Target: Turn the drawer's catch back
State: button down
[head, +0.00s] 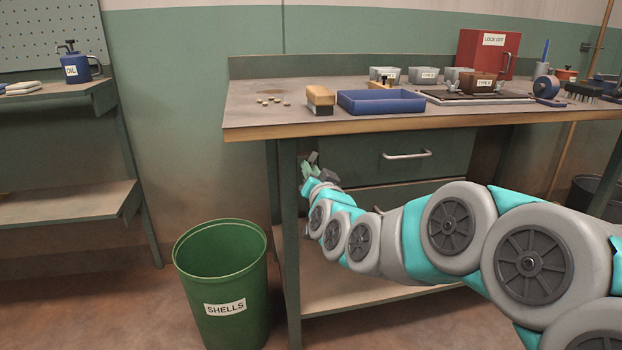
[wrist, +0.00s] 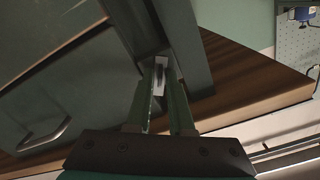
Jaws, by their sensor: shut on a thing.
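The drawer (head: 365,160) is a dark green front under the bench top, with a pale bar handle (head: 407,154). It looks closed. In the wrist view the drawer front (wrist: 85,85) fills the left side, with its handle (wrist: 45,138) at lower left. My gripper (head: 310,164) is at the drawer's left end, beside the front bench leg. In the wrist view my gripper (wrist: 161,92) has its two green fingers close around a small pale and dark piece, which seems to be the catch (wrist: 160,75). The fingers and shadow hide most of it, so its angle is unclear.
The bench leg (head: 289,235) stands close left of my gripper, and the bench top's wooden edge (head: 400,126) runs above. A green shells bin (head: 222,270) stands on the floor at left. A blue tray (head: 381,108) and a brush (head: 320,108) lie on top.

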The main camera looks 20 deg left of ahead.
jog(key=m+b, duration=0.3)
jog(key=m, duration=0.8)
jog(key=shift+f+m, duration=0.15)
jog(key=shift+m, duration=0.25)
jog(key=shift+m+b, duration=0.3)
jog(key=c, duration=1)
grip_release()
jog(key=shift+d, duration=0.1)
jog(key=v, duration=0.7)
jog(key=shift+s+d, duration=0.25)
jog(key=shift+s, duration=0.05)
